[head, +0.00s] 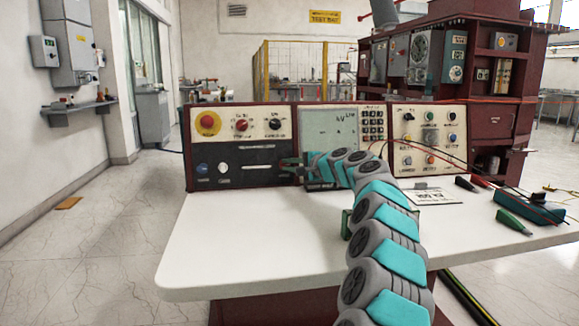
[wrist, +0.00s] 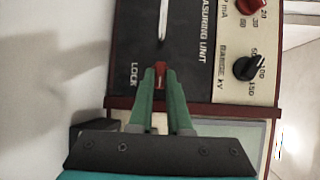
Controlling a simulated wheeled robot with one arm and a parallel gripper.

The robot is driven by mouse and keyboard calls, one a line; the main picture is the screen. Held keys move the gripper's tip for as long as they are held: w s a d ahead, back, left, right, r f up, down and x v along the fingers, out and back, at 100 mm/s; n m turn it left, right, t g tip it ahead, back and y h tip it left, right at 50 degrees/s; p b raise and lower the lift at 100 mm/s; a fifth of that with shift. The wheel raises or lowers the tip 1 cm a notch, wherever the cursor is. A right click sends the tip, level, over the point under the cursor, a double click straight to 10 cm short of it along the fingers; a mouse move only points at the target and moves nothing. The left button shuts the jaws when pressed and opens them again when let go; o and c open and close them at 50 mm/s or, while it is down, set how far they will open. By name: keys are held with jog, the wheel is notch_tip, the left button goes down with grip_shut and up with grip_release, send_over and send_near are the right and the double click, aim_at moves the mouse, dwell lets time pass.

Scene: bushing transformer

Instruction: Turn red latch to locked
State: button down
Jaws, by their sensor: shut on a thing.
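The red latch (wrist: 160,69) sits on the dark lower panel of the measuring unit (wrist: 185,30), beside the printed word LOCK. Only its tip shows between my gripper's green fingers, so its turn angle is hard to tell. My gripper (wrist: 160,77) is shut on the latch, one finger on each side. In the head view my gripper (head: 291,168) is at the right end of the unit's dark panel (head: 240,165), and the latch is too small and covered to make out.
A red knob (head: 242,125) and a black knob (head: 275,124) sit above the dark panel. The display panel (head: 328,130) is just right of my gripper. Probes and a teal meter (head: 530,208) lie at the table's right. The white table's (head: 230,240) left front is clear.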

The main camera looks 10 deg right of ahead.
jog(key=shift+d+r+n+g+h+p, duration=0.15)
jog(key=shift+n+g+p, duration=0.1)
jog(key=shift+n+p, duration=0.2)
jog(key=shift+a+r+n+g+h+p, duration=0.15)
jog(key=shift+n+g+p, duration=0.1)
jog(key=shift+n+p, duration=0.15)
jog(key=n+g+h+p, duration=0.1)
jog(key=n, duration=0.1)
jog(key=n+g+h+p, duration=0.1)
jog(key=n+p, duration=0.1)
jog(key=n, duration=0.1)
jog(key=shift+w+r, duration=0.1)
jog(key=shift+r, duration=0.1)
jog(key=n+h+p, duration=0.1)
jog(key=n+g+h, duration=0.1)
jog(key=n+h, duration=0.1)
jog(key=shift+a+n+p, duration=0.25)
jog(key=shift+a+p, duration=0.1)
jog(key=n+h, duration=0.2)
jog(key=shift+a+n+h, duration=0.2)
jog(key=shift+n+h, duration=0.1)
jog(key=c, duration=0.9)
grip_release()
jog(key=shift+o, duration=0.2)
jog(key=shift+a, duration=0.1)
